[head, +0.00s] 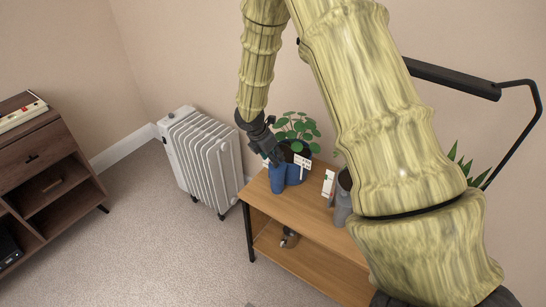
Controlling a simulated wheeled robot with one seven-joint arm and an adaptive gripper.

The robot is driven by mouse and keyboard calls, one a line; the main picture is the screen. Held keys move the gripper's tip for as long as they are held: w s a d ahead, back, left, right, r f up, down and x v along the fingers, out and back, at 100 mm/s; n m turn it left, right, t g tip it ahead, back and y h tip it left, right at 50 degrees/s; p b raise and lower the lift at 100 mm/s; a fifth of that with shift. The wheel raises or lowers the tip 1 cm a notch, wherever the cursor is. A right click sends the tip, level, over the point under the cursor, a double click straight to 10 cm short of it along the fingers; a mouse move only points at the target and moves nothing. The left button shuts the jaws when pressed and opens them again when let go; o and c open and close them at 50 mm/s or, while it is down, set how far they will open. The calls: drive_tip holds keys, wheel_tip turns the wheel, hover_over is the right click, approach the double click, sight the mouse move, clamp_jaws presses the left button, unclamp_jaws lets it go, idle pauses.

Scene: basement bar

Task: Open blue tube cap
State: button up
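A blue object (287,174) stands near the left end of the wooden table, below my gripper; it could be the blue tube, but it is too small to make out a separate cap. My gripper (274,158) is dark and points down at the top of the blue object. I cannot tell whether it touches the object, or whether its fingers are open or shut. It hides part of the object's top.
The wooden table (310,235) also holds a leafy plant (297,127), a white-and-red box (328,183) and a grey object (342,205). A white radiator (205,160) stands left of it. A brown cabinet (45,165) is far left, with clear carpet between.

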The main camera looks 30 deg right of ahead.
drive_tip(key=shift+d+f, duration=0.15)
drive_tip(key=shift+f, duration=0.3)
clamp_jaws()
